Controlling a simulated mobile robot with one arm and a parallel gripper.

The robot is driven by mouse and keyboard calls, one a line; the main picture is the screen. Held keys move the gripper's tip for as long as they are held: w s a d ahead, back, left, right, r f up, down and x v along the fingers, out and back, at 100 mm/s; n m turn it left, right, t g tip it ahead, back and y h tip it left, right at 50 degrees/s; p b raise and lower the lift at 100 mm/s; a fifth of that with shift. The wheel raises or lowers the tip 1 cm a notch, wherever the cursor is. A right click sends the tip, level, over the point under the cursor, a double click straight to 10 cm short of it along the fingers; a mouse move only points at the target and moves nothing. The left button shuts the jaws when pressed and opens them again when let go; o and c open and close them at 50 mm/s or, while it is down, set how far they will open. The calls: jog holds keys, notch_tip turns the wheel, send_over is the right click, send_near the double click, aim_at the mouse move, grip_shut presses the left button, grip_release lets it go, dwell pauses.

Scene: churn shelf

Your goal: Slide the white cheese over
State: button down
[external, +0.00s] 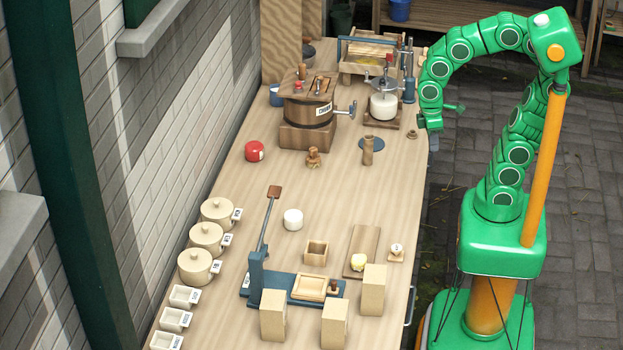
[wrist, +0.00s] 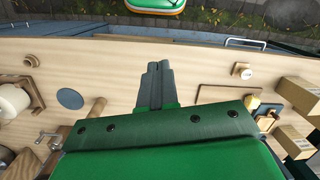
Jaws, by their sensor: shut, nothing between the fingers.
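The white cheese (external: 293,219) is a small round white block standing on the open middle of the wooden worktop (external: 270,185). I cannot make it out in the wrist view, where my gripper's green body covers much of the worktop. My gripper (external: 433,143) hangs at the right edge of the worktop, to the right of and behind the white cheese, well apart from it. In the wrist view its grey fingers (wrist: 158,68) are together with nothing between them.
A red round block (external: 255,151) sits behind and left of the cheese. A small wooden box (external: 316,252) and a blue lever press (external: 290,283) stand in front. Lidded pots (external: 206,238) line the left edge. A wooden churn (external: 308,110) stands at the back.

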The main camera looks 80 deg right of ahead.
aim_at(292, 217)
jog(key=w+a+f+n, duration=0.1)
jog(key=w+a+n, duration=0.15)
jog(key=w, duration=0.55)
jog(key=w+a+f+n+y, duration=0.1)
jog(key=w+f+n, duration=0.15)
jog(key=w, duration=0.45)
jog(key=w+a+f+n, duration=0.15)
jog(key=w+n, duration=0.25)
jog(key=w, duration=0.4)
jog(key=w+f+n, duration=0.2)
jog(key=w+f, duration=0.1)
jog(key=w, duration=0.2)
jog(key=w+a+f+n+t, duration=0.1)
jog(key=w+f+n, duration=0.1)
jog(key=w+f, duration=0.2)
jog(key=w+f+n, duration=0.2)
jog(key=w+f, duration=0.1)
jog(key=w, duration=0.4)
jog(key=shift+w+a+f+t+y, duration=0.15)
jog(key=shift+a+f+t+y, duration=0.15)
jog(key=shift+a+y, duration=0.1)
jog(key=a, duration=1.1)
jog(key=shift+a, duration=0.5)
jog(key=shift+d+f, duration=0.1)
jog(key=shift+f, duration=0.7)
